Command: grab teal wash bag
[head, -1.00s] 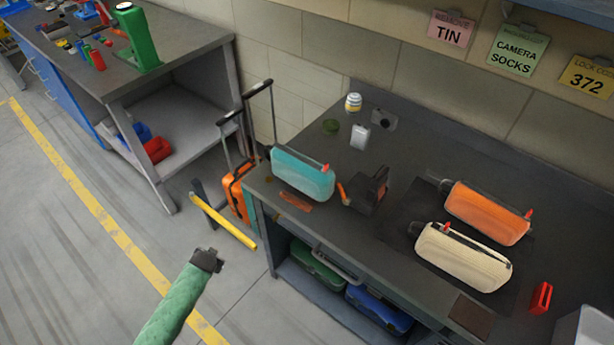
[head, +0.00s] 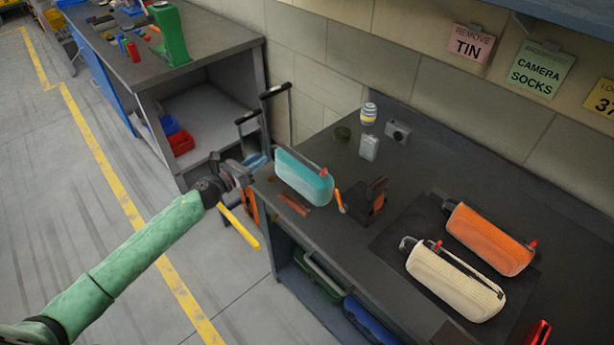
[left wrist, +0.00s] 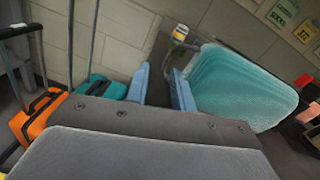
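The teal wash bag (head: 303,178) lies on the near left corner of the dark worktop, with a red tab at its right end. It fills the right side of the left wrist view (left wrist: 240,88). My left gripper (head: 248,172) is just left of the bag, by the worktop's corner. In the left wrist view its two blue fingers (left wrist: 161,90) are apart with nothing gripped between them. The bag is beside the right-hand finger; whether they touch I cannot tell. A grey loop shows at the bag's near end. My right gripper is out of view.
Orange (head: 490,238) and cream (head: 455,280) bags lie on a dark mat. A black holder (head: 366,200) stands right of the teal bag. Luggage with tall handles, including an orange suitcase (left wrist: 38,115), stands below left. A grey workbench (head: 215,45) is behind.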

